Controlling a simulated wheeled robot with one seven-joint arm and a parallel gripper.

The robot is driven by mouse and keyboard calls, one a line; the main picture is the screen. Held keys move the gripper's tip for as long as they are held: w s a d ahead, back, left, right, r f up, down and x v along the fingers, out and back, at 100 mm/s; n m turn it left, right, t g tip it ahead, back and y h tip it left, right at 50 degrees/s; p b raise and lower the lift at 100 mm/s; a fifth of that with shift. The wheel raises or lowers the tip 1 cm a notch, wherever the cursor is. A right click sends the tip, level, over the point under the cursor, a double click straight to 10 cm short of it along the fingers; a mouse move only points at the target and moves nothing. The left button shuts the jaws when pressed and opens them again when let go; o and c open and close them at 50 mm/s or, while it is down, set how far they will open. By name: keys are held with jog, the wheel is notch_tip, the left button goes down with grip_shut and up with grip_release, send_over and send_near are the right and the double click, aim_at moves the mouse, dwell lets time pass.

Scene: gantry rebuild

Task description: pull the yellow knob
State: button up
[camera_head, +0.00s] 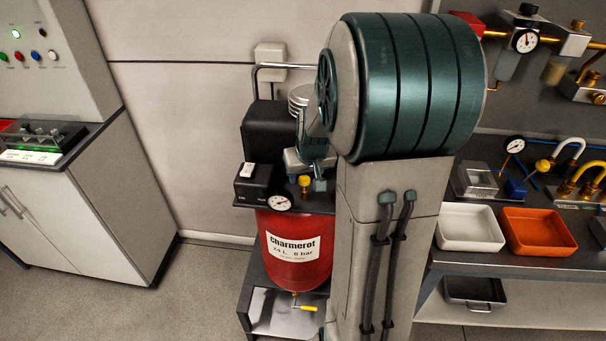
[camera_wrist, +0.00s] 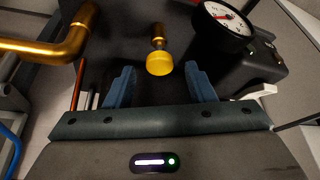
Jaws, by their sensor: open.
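The yellow knob (camera_wrist: 159,64) sits on the end of a short brass stem in the wrist view. In the head view a yellow knob (camera_head: 304,181) shows on the compressor's dark top plate, right of the pressure gauge (camera_head: 280,202). My gripper (camera_wrist: 161,84) is open, its two blue fingers spread to the left and right of the knob. The knob appears between and just beyond the fingertips, with clear space on both sides. In the head view my arm hides part of the compressor, and my gripper (camera_head: 312,180) is partly seen close to the knob.
A gauge (camera_wrist: 225,18) and a black box stand right of the knob in the wrist view, and a brass pipe (camera_wrist: 60,45) runs at left. Below is the red tank (camera_head: 297,262). A bench with a white tray (camera_head: 469,244) and an orange tray (camera_head: 538,246) stands at right.

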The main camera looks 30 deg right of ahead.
jog(key=shift+x, duration=0.75)
jog(key=shift+c, duration=0.2)
grip_shut()
jog(key=shift+r, duration=0.75)
jog(key=shift+o, duration=0.2)
grip_release()
jog(key=v, duration=1.3)
jog(key=shift+s+r+b, duration=0.2)
jog(key=shift+r+b, duration=0.1)
jog(key=shift+r, duration=0.05)
jog(key=shift+a, duration=0.1)
